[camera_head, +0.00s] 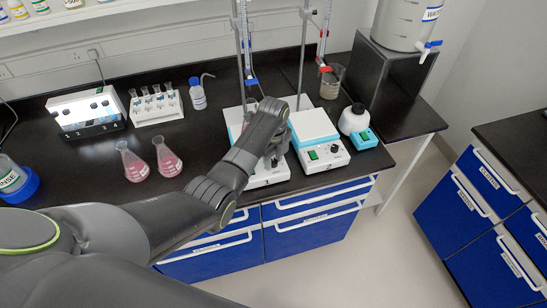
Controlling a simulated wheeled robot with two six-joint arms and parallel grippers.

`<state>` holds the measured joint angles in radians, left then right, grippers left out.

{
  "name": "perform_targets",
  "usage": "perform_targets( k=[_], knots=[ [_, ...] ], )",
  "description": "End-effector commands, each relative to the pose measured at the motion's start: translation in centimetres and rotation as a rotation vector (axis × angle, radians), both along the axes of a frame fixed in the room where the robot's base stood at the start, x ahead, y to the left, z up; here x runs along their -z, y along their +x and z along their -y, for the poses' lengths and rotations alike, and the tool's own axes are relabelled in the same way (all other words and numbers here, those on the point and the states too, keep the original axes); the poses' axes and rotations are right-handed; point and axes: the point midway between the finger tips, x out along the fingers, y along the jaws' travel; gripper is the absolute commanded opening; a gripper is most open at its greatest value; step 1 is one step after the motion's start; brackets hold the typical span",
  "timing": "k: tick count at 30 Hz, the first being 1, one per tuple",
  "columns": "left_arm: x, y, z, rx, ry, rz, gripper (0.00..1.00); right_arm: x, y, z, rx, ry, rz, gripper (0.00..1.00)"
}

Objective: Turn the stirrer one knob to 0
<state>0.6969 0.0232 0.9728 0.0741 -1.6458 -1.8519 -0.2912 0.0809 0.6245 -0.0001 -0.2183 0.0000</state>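Stirrer one (262,180), a white and teal unit marked 1, stands near the counter's front edge. My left arm crosses over it from the left and covers most of its plate and front panel. My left gripper (275,154) is at the front of stirrer one, over the knob area. Its fingers are small and dark here, and I cannot tell whether they are open or shut. The knob of stirrer one is hidden or too small to make out. My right gripper is not in view.
Two pink flasks (167,158) (134,163) stand left of my gripper. A tube rack (155,107) is behind them. Metal stand rods rise behind the stirrers.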

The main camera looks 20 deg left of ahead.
Motion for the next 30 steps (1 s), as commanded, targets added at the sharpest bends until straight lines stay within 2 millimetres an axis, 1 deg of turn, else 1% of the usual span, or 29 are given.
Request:
perform_targets(
  k=[1, 6, 8, 15, 20, 26, 30],
  knots=[
    [0.0, 0.0, 0.0, 0.0, 0.0, 0.0, 0.3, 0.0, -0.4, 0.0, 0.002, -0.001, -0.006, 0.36],
    [0.0, 0.0, 0.0, 0.0, 0.0, 0.0, 0.08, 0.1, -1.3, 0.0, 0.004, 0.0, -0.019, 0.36],
    [0.0, 0.0, 0.0, 0.0, 0.0, 0.0, 0.01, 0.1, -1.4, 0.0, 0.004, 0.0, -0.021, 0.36],
    [-0.1, 0.0, 0.0, -0.021, 0.0, -0.001, 0.01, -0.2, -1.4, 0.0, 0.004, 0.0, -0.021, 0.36],
    [-0.2, 0.0, 0.0, -0.084, 0.001, -0.002, 0.01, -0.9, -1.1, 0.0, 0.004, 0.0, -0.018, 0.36],
    [-0.4, 0.0, 0.0, -0.226, 0.0, -0.001, 0.01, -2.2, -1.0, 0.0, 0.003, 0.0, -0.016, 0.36],
    [-0.4, 0.0, 0.0, -0.355, 0.0, -0.001, 0.01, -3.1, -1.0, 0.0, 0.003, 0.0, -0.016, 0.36]
  ],
)
